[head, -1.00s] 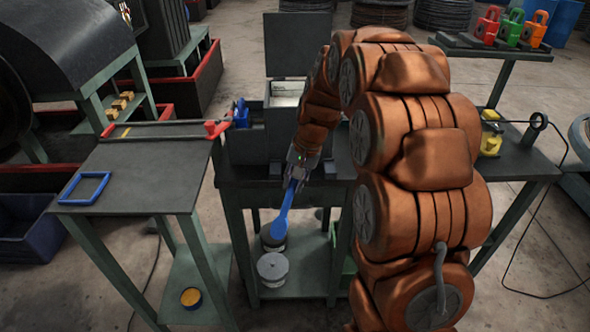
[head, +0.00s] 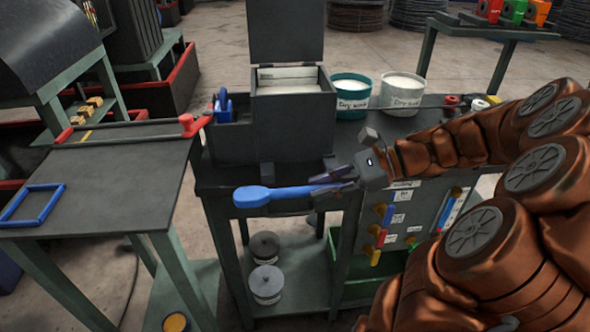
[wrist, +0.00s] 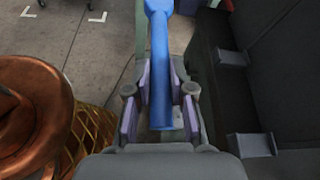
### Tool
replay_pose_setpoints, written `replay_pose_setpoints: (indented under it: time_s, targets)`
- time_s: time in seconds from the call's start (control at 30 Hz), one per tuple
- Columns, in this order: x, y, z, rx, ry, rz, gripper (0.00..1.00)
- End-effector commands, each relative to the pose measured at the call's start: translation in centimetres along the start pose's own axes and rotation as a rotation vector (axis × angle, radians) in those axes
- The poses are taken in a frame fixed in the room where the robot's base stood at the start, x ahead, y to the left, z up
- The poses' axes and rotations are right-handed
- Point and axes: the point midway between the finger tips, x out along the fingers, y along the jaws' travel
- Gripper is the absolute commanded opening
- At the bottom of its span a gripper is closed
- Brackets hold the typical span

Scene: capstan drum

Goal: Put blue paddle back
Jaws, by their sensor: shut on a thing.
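The blue paddle (head: 262,195) has a broad rounded head and a long handle. In the head view it lies nearly level, its head pointing left, in front of the bench's front edge. My gripper (head: 322,188) is shut on its handle from the right. In the wrist view the paddle (wrist: 160,65) runs between the two finger pads, its head at the top edge. Below the bench top, a dark panel (head: 412,232) carries labels and several coloured handles, blue, red and yellow. My arm hides part of the area to the right.
A dark box (head: 290,112) with a raised lid stands on the bench. Behind my gripper are a teal tub (head: 350,97) and a white tub (head: 402,93), both labelled. Two lidded cans stand on the lower shelf (head: 310,275). The left table (head: 110,190) holds a blue frame.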

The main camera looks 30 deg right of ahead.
Motion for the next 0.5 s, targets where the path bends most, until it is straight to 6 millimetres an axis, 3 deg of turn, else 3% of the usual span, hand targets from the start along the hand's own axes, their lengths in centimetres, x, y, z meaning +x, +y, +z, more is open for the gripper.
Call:
replay_pose_setpoints:
  time_s: [0.17, 0.5]
  targets:
    - [-0.4, -0.4, 0.1, 0.011, -0.016, -0.017, 0.0]
    - [-0.9, -5.2, -1.7, 0.011, -0.015, -0.018, 0.0]
